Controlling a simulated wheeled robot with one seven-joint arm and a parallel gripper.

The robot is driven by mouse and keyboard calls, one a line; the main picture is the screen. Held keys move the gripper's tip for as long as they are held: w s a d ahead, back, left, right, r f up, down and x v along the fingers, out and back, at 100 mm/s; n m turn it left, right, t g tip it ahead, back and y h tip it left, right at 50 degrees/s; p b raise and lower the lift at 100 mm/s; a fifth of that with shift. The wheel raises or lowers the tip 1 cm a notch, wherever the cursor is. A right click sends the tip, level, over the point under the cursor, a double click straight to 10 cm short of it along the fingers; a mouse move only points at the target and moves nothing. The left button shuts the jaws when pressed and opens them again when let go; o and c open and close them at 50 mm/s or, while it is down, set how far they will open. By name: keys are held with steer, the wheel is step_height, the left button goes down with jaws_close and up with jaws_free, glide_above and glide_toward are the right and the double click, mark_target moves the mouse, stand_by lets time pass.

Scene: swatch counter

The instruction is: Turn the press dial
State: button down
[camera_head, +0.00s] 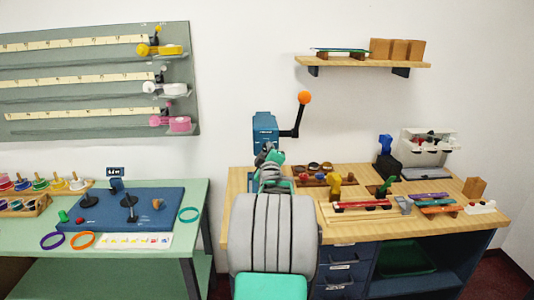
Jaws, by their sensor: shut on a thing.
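The blue press (265,124) stands at the back left of the wooden bench. Its black lever with an orange knob (305,97) sticks up on its right side. My arm reaches away from the camera over the bench, and my gripper (268,152) is at the lower front of the press. The gripper is small in the picture and partly covered by my own wrist. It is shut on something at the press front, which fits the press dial. The dial itself is hidden, so I cannot tell how far it is turned.
Right of my arm, the wooden bench (330,222) holds a yellow-handled tool (334,186), a red-striped wooden tray (362,206) and a white machine (428,150). A wall shelf (350,64) hangs above. A green table (30,240) with a blue board (100,212) stands left.

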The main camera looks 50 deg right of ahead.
steer(key=shift+f+b, duration=0.1)
steer(key=shift+b, duration=0.2)
steer(key=shift+w+m+b, duration=0.1)
steer(key=shift+m+b, duration=5.6)
steer(key=shift+b, duration=0.4)
steer(key=c, duration=1.1)
jaws_free()
